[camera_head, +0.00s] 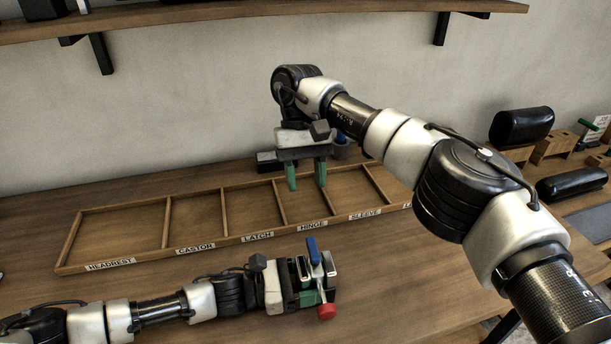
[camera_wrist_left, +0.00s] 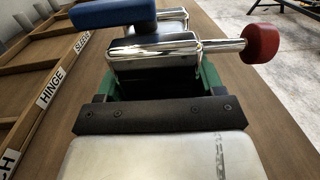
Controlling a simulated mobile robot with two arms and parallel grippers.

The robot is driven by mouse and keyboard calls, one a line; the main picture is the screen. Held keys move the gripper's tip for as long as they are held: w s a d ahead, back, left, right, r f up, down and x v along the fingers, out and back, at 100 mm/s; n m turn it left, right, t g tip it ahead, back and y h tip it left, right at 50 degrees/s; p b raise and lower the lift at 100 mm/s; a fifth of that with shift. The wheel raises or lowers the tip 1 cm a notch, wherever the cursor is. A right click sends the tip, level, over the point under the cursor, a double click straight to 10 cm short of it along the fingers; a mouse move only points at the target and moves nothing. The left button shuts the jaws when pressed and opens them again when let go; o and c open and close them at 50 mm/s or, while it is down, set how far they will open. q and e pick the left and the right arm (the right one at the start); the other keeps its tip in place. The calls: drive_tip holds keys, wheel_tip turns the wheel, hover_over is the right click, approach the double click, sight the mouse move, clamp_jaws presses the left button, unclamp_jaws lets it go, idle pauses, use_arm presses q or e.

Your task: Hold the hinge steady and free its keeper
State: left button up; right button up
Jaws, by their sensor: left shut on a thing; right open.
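The hinge (camera_head: 329,262) is a chrome piece with a blue lever (camera_head: 314,250) on top and a red knob (camera_head: 326,311) on a chrome rod. I cannot tell for sure which part is its keeper. My left gripper (camera_head: 308,283) is shut on the hinge at the front of the table. The left wrist view shows the hinge's chrome body (camera_wrist_left: 155,46) between green fingers, the blue lever at top left and the red knob (camera_wrist_left: 261,43) at right. My right gripper (camera_head: 307,185) is open and empty, fingers pointing down, above the tray behind the hinge.
A wooden tray (camera_head: 180,262) has compartments labelled HEADREST, CASTOR, LATCH, HINGE and SLEEVE; those in view look empty. A dark block (camera_head: 268,162) and a cup (camera_head: 341,150) stand behind it. Black rolls (camera_head: 522,126) and wooden blocks stand at right. A shelf hangs above.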

use_arm(q)
drive_tip(key=o, duration=1.4)
drive_tip(key=shift+c, duration=0.2)
drive_tip(key=shift+a, duration=0.15)
